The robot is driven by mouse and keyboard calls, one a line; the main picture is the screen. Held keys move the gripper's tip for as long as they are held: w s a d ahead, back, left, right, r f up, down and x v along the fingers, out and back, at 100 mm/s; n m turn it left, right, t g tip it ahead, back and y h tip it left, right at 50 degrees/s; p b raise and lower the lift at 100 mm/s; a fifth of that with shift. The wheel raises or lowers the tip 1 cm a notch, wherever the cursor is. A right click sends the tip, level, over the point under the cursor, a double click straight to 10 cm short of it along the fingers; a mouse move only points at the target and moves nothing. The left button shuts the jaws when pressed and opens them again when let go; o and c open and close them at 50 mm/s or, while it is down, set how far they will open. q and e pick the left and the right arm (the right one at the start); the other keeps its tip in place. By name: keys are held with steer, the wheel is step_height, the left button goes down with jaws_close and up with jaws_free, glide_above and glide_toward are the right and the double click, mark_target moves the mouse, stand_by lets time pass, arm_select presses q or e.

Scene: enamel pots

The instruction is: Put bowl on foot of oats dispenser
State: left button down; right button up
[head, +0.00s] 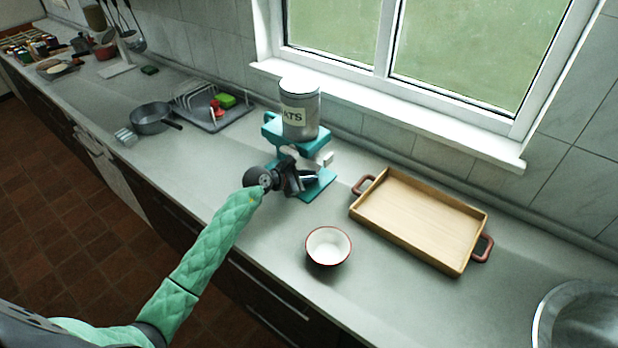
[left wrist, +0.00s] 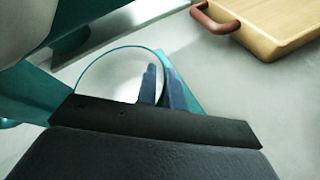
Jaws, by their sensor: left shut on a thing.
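The oats dispenser has a clear, labelled canister (head: 299,112) on a teal stand (head: 296,137), with a flat teal foot (head: 318,187) on the counter. My left gripper (head: 302,183) is low over the foot, under the canister. In the left wrist view a white bowl with a teal rim (left wrist: 112,75) has its rim between my gripper's fingers (left wrist: 160,90), one inside and one outside. The bowl is over the foot; I cannot tell if it touches it. In the head view my gripper mostly hides this bowl. My right gripper is out of view.
A white bowl with a red rim (head: 328,246) stands on the counter in front. A wooden tray with red handles (head: 413,243) lies to the right. A metal basin (head: 580,318) is at far right. A pan (head: 152,118) and dish rack (head: 212,118) stand left.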

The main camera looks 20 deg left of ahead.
arm_select(q)
steer(key=c, duration=1.9)
jaws_free()
steer(key=o, duration=0.4)
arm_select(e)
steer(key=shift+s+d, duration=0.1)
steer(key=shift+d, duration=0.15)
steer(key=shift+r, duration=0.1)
